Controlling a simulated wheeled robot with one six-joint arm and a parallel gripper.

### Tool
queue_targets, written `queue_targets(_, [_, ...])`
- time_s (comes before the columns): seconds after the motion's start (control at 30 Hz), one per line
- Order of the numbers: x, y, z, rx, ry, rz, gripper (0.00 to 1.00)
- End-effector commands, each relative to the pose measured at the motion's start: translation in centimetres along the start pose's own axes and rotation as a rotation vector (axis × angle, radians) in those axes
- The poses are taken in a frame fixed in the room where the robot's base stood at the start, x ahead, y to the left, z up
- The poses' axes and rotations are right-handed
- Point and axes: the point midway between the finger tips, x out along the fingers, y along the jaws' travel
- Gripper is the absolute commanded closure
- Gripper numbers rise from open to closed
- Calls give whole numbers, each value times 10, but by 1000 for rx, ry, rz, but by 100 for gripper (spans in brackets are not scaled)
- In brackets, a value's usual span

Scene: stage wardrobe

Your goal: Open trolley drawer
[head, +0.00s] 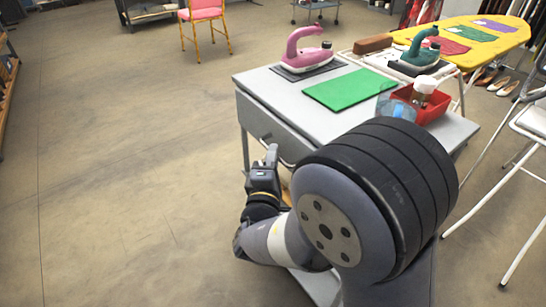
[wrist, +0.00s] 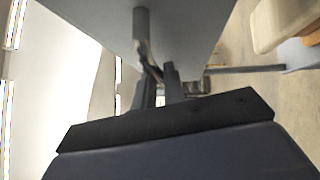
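The trolley (head: 262,82) is a grey table with a drawer front (head: 268,124) on its left side. The drawer looks shut, with no gap visible. A curved metal handle (head: 284,160) shows low on that front, partly behind my arm. My gripper (head: 270,153) is at the handle, just in front of the drawer face. In the wrist view, the handle bar (wrist: 141,24) runs down from the grey panel toward my dark fingertips (wrist: 160,70). The bar's lower end meets or passes between the fingertips. A narrow gap shows between the fingers; whether they grip the bar is unclear.
A yellow ironing board (head: 510,37) and white chair (head: 535,120) stand right. The floor at left is clear.

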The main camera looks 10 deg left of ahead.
Motion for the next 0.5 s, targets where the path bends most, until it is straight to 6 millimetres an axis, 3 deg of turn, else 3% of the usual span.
queue_targets(0.1, [0, 0, 0, 0, 0, -1, 100])
queue_targets(0.5, [0, 0, 0, 0, 0, -1, 100])
